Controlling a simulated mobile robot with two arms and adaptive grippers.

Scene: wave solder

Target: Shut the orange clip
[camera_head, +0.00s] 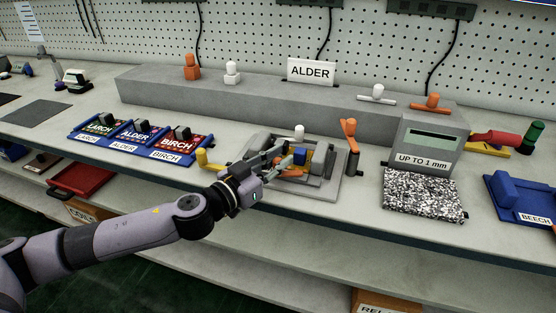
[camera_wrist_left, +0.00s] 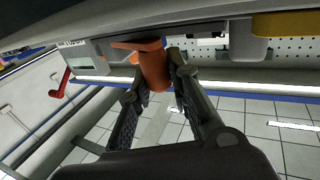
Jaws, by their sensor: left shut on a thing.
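The orange clip (camera_head: 350,130) stands with its handle up at the right side of the grey fixture (camera_head: 326,188). In the left wrist view, which is upside down, the orange clip (camera_wrist_left: 153,68) shows between the two fingertips. My left gripper (camera_head: 284,156) reaches over the fixture from the front left. In the wrist view my left gripper (camera_wrist_left: 156,84) is closed around the orange piece. The head view does not show this contact clearly. My right gripper is not in view.
A yellow clip (camera_head: 203,158) is at the fixture's left and a white clip (camera_head: 299,131) at its back. A grey box labelled UP TO 1 mm (camera_head: 428,140) stands to the right. Blue bins (camera_head: 82,138) are to the left. A grey ledge (camera_head: 270,98) runs behind.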

